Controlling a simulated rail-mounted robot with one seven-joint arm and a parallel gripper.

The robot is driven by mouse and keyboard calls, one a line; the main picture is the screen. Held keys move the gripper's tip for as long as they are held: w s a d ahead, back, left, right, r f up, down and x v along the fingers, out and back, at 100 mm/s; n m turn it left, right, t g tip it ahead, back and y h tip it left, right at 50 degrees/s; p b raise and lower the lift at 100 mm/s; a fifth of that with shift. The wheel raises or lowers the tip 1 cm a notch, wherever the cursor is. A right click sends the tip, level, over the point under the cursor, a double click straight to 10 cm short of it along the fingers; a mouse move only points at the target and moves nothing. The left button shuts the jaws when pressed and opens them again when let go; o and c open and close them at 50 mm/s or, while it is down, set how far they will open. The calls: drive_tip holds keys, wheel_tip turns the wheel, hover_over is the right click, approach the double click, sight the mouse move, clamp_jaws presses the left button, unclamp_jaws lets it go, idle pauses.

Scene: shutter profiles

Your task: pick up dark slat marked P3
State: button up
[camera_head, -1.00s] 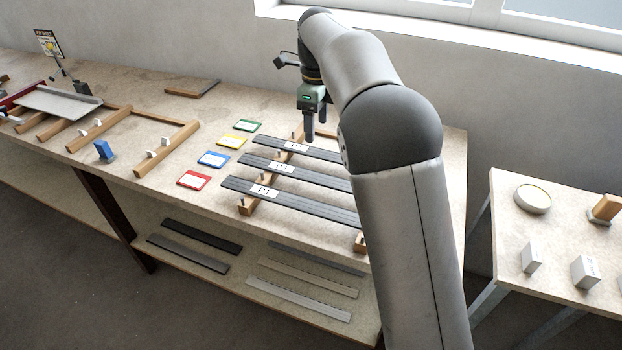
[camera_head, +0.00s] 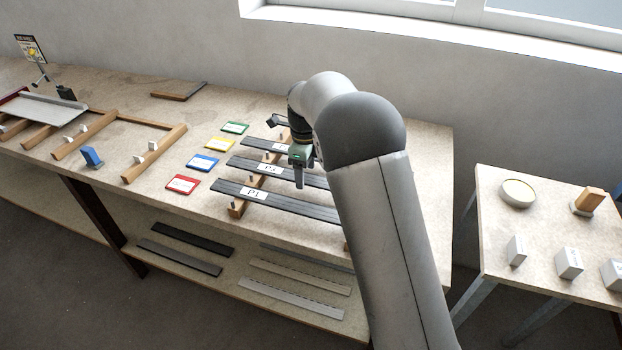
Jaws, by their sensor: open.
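Three dark slats lie side by side across wooden bearers on the bench. The front slat (camera_head: 300,207) has a white label reading P1. My arm hides the right ends of the slats.
Green, yellow, blue and red cards (camera_head: 183,185) lie left of the slats. A wooden frame (camera_head: 155,155) with a blue block (camera_head: 91,157) is further left. More strips lie on the lower shelf (camera_head: 215,283). A side table (camera_head: 490,205) with blocks stands at right.

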drive_tip(key=shift+f, duration=0.2)
drive_tip(key=c, duration=1.1)
drive_tip(key=shift+r, duration=0.1)
